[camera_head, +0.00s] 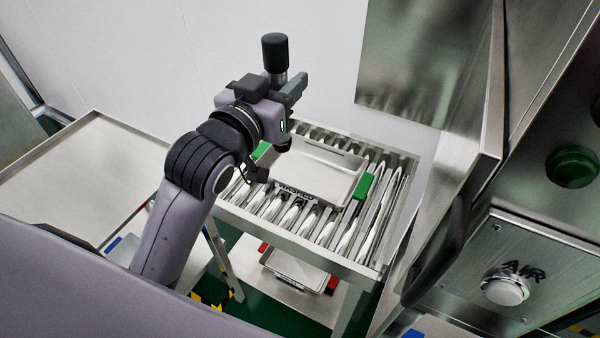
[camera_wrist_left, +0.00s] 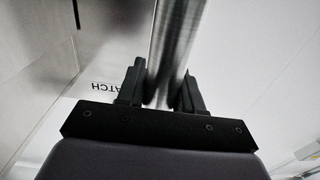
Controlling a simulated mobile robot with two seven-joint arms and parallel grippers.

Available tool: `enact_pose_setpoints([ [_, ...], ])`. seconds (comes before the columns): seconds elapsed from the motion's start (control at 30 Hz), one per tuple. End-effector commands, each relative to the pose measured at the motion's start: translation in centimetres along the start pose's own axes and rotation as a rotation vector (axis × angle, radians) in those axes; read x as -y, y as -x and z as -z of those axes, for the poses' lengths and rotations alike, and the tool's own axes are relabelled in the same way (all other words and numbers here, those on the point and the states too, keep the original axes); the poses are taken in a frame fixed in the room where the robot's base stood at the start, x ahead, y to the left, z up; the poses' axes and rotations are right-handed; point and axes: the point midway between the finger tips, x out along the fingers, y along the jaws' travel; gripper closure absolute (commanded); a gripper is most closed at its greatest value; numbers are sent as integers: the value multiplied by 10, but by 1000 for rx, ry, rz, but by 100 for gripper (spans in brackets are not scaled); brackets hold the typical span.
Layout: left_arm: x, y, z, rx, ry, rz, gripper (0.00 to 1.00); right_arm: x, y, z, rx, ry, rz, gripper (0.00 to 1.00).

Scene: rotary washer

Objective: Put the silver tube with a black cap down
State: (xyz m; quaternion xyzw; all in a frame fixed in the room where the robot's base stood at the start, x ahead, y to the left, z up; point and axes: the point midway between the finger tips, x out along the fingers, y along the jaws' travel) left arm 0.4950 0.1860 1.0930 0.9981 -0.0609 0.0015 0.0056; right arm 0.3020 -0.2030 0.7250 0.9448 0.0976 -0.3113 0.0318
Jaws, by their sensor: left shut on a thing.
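The silver tube with a black cap is held upright by my left gripper (camera_head: 292,87); its black cap (camera_head: 274,53) points up in the head view. In the left wrist view the tube's silver body (camera_wrist_left: 176,45) runs between the two dark fingers of my left gripper (camera_wrist_left: 161,92), which is shut on it. In the head view the gripper is raised and overlaps the back of the metal tray on the roller stand. The tube's lower part is hidden behind the gripper there. My right gripper is not in view.
A metal tray (camera_head: 318,172) with green handles sits on a roller stand (camera_head: 388,262). A smaller tray (camera_head: 296,270) with red handles is on the shelf below. An empty steel table (camera_head: 75,165) is at left. A steel machine with an AIR button (camera_head: 503,288) stands at right.

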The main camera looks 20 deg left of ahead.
Motion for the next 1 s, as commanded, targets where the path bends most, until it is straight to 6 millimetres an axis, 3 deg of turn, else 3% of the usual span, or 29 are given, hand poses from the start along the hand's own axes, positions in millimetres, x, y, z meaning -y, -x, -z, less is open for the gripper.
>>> enact_pose_setpoints([
  [0.17, -4, -2, 1, 6, -12, -18, 97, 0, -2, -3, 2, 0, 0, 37],
  [0.7, -2, -1, -130, 8, -10, -18, 97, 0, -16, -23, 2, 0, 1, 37],
  [1.0, -2, -1, -161, 6, -10, -17, 97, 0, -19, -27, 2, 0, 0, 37],
])
